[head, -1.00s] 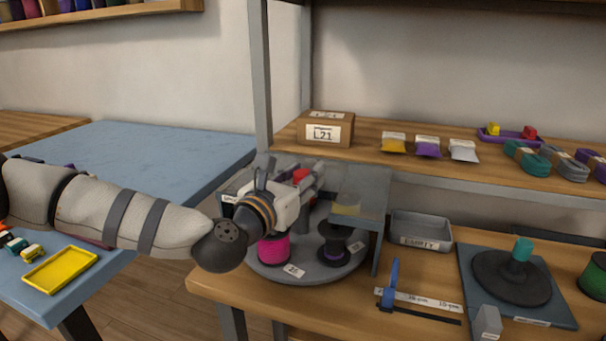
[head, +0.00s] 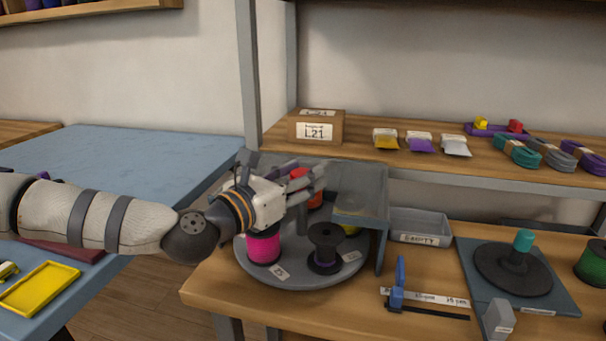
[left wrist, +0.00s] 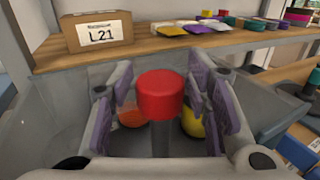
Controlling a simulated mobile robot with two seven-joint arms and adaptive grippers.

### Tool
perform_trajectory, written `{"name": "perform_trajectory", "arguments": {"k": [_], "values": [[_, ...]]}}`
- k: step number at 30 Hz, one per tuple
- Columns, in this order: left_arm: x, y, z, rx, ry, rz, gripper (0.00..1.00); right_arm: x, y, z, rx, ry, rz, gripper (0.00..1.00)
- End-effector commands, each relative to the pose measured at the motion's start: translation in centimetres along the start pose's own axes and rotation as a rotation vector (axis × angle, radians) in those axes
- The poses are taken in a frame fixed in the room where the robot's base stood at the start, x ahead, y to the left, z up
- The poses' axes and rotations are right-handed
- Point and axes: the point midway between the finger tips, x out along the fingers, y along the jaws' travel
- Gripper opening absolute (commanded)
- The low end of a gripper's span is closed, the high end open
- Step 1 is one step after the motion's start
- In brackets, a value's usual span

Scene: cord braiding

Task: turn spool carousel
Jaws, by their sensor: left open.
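The spool carousel is a grey round turntable (head: 318,281) on the wooden bench. It carries a pink spool (head: 263,246), a black spool with some purple (head: 325,248) and, partly hidden behind, an orange spool (left wrist: 131,115) and a yellow one (left wrist: 193,122). A red knob (head: 299,172) tops its central post and also shows in the left wrist view (left wrist: 160,94). My left gripper (head: 304,183) is open over the turntable. Its purple-padded fingers stand on both sides of the knob, with gaps visible. My right gripper is out of view.
A grey cover (head: 360,196) stands over the carousel's back right. An L21 box (head: 315,127) sits on the shelf behind. An empty grey bin (head: 420,226), a blue clamp-like tool (head: 398,290) and a black disc stand (head: 512,270) are on the right.

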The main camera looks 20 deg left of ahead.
Motion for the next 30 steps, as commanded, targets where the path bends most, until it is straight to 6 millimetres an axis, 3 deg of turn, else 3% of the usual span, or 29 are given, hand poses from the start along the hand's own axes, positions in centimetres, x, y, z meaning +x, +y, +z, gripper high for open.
{"name": "perform_trajectory", "arguments": {"k": [11,21,25,30], "values": [[-0.7,0.1,-0.1,-0.002,0.001,0.001,0.54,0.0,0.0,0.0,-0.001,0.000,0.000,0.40],[-9.2,0.1,0.0,-0.006,0.000,0.003,0.54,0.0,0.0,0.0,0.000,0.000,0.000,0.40],[-11.3,0.1,0.0,-0.003,0.000,0.002,0.54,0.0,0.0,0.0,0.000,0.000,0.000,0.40],[-12.1,0.0,0.0,-0.002,0.000,0.000,0.54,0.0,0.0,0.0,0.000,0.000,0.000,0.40]]}}
